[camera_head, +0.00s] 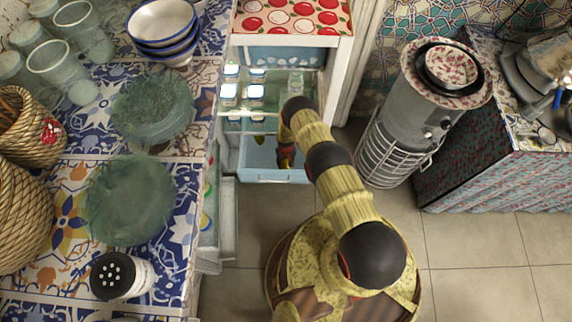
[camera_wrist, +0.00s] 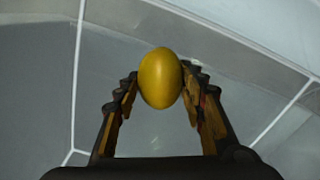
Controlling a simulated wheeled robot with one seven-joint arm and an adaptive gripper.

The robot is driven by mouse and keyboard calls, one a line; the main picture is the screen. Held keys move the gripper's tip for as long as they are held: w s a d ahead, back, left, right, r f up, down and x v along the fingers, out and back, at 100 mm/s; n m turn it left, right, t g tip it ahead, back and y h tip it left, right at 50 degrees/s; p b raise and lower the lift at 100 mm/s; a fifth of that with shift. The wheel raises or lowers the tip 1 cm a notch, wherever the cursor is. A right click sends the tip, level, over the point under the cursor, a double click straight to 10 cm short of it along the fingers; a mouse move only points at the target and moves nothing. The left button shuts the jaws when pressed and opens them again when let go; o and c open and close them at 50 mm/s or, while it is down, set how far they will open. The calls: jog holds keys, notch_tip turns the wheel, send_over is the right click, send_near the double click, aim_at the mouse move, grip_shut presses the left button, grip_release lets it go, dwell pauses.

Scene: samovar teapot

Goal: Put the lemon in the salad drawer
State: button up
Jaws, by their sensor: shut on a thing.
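The yellow lemon (camera_wrist: 160,78) is between the two fingers of my gripper (camera_wrist: 161,88) in the wrist view. The gripper is shut on it. Behind the lemon are plain grey surfaces with pale edges. In the head view, the salad drawer (camera_head: 272,176) is a blue-fronted bin low in the open fridge, and it looks pulled out. My gripper (camera_head: 286,160) points down over or into this drawer. I cannot tell how far the lemon is above the drawer floor.
Fridge shelves with several white-lidded jars (camera_head: 228,92) are above the drawer. The open fridge door (camera_head: 226,215) stands at left, beside a tiled counter (camera_head: 165,215) with plates and glasses. A tall grey heater (camera_head: 398,125) stands at right. Floor at the lower right is clear.

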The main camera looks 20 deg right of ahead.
aim_at(286, 162)
jog(key=shift+f, duration=0.1)
jog(key=o, duration=1.3)
jog(key=shift+c, duration=0.2)
jog(key=shift+o, duration=0.3)
notch_tip(286, 162, up, 12)
jog(key=p, duration=0.4)
jog(key=shift+p, duration=0.4)
jog(key=shift+r, duration=0.2)
